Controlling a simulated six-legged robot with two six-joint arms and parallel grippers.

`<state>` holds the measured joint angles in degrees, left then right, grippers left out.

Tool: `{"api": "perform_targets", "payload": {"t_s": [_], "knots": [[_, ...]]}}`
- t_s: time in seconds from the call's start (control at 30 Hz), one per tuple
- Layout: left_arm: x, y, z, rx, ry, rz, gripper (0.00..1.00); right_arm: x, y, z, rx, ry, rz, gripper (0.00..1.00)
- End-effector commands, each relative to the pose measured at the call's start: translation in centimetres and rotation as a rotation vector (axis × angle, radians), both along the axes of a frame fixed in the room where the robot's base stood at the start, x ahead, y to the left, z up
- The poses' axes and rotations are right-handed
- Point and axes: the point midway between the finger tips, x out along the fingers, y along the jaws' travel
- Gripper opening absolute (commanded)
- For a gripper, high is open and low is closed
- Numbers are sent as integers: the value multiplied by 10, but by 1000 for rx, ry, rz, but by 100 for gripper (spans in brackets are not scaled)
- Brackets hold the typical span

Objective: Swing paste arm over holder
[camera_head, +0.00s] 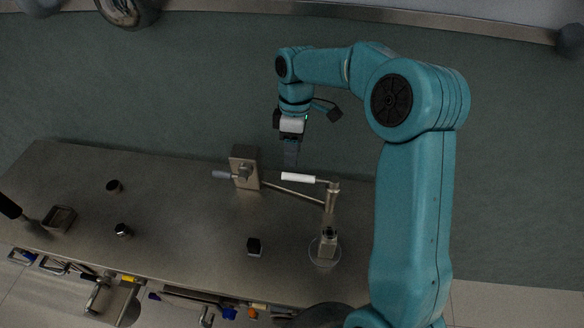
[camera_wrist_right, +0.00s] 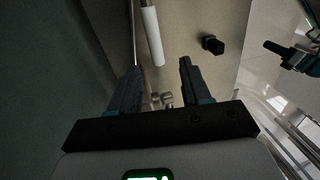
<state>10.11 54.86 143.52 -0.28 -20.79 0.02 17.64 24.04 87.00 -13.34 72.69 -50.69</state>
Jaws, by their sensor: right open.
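The paste arm appears to be the white handle (camera_head: 298,178) on a short lever, joined to an upright metal post (camera_head: 332,197). A thin rod runs from the post to a metal block (camera_head: 243,169) with a grey knob. My right gripper (camera_head: 291,163) is open and empty, pointing down just behind the handle. The white handle (camera_wrist_right: 152,36) lies beyond its fingers (camera_wrist_right: 158,82) in the right wrist view, apart from them. The likely holder (camera_head: 328,240) stands on a clear round base in front of the post. A dark gripper part, probably my left, shows at the right wrist view's edge.
A small dark block (camera_head: 254,246) stands left of the holder. Two small dark cylinders (camera_head: 114,186) (camera_head: 122,230) and a square metal tray (camera_head: 60,219) are on the left half of the metal table (camera_head: 185,215). Tools hang along the front edge.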

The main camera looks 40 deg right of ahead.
Motion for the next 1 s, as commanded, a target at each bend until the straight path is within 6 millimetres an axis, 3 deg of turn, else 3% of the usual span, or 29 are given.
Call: {"api": "perform_targets", "payload": {"t_s": [0.1,0.3,0.7,0.87,1.0], "knots": [[0,0,4,0,0,0,43,-4,4,-26,1,6,-1,47],[0,0,7,0,0,-1,43,-5,7,-55,0,4,0,47],[0,0,7,0,0,-1,43,-5,7,-66,-1,2,-1,47],[0,0,7,0,0,-1,43,-5,7,-66,-1,2,-1,0],[0,0,7,0,0,-1,43,-5,7,-65,-1,2,-1,0]]}}
